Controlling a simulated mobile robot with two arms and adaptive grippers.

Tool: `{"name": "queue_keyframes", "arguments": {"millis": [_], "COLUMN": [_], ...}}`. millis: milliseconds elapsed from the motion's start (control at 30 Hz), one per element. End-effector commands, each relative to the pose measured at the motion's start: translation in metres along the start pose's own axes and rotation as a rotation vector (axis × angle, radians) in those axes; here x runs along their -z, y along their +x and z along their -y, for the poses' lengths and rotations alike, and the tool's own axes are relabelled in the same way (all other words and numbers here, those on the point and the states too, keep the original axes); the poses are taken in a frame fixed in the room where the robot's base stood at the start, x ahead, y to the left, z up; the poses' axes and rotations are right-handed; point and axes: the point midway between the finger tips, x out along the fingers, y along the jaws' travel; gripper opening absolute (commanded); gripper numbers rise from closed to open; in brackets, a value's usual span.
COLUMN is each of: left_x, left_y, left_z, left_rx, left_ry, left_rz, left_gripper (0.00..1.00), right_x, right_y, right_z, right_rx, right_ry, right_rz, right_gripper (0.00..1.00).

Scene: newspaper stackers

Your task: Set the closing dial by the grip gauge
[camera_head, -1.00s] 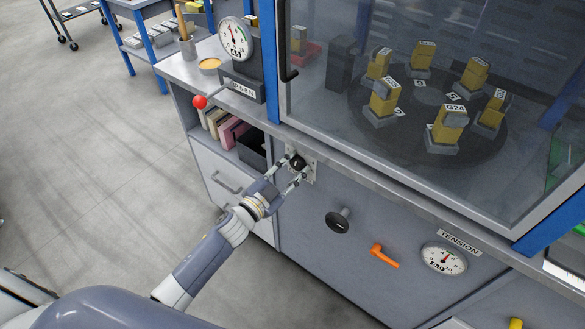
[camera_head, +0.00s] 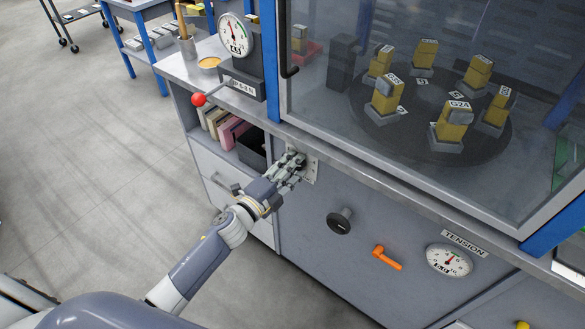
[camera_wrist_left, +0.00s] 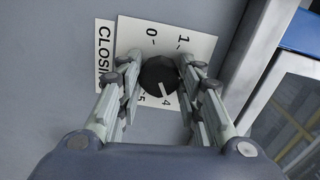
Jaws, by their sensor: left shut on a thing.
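The closing dial (camera_wrist_left: 158,76) is a round black knob on a white plate (camera_wrist_left: 190,48) in the left wrist view. Its white line points toward the 4. The word beside it is partly cut off, reading "CLOSI". My left gripper (camera_wrist_left: 160,100) is shut on the dial, one finger on each side. In the head view my left gripper (camera_head: 293,165) covers most of the dial, on the cabinet front. A round dial gauge (camera_head: 234,35) stands on a dark block at the counter's left; its needle points nearly straight up and its small lettering is unclear. My right gripper is not in view.
A red-knobbed lever (camera_head: 198,99) sticks out left of the gauge block. Below the dial are a black knob (camera_head: 339,222), an orange handle (camera_head: 386,257) and a TENSION gauge (camera_head: 449,260). Yellow blocks stand on a turntable (camera_head: 425,95) behind glass.

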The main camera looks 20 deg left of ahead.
Motion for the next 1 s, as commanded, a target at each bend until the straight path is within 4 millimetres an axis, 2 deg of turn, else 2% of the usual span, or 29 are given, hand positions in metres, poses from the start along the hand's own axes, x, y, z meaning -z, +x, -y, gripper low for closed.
{"name": "queue_keyframes", "arguments": {"millis": [300, 833, 867, 900, 933, 1000], "left_x": [0.0007, 0.0008, 0.0008, 0.0008, 0.0007, 0.0006], "left_y": [-0.0001, -0.0002, -0.0002, -0.0002, -0.0002, -0.0002], "left_z": [-0.0008, -0.0006, -0.0006, -0.0007, -0.0007, -0.0005], "left_rx": [-0.001, -0.001, -0.001, -0.002, -0.002, -0.001], "left_ry": [0.113, 0.132, 0.132, 0.132, 0.132, 0.132], "left_rz": [-0.001, -0.002, -0.002, -0.002, -0.001, -0.001], "left_gripper": [0.1, 0.1, 0.41, 0.5, 0.54, 0.54], "right_x": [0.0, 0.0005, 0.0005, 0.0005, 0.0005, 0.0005], "right_y": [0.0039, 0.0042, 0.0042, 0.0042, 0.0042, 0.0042], "right_z": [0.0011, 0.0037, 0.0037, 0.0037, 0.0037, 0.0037], "right_rx": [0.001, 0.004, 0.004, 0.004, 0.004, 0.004], "right_ry": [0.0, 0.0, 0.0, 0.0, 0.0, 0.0], "right_rz": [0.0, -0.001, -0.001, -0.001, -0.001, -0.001], "right_gripper": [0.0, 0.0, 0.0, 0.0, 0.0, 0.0]}}
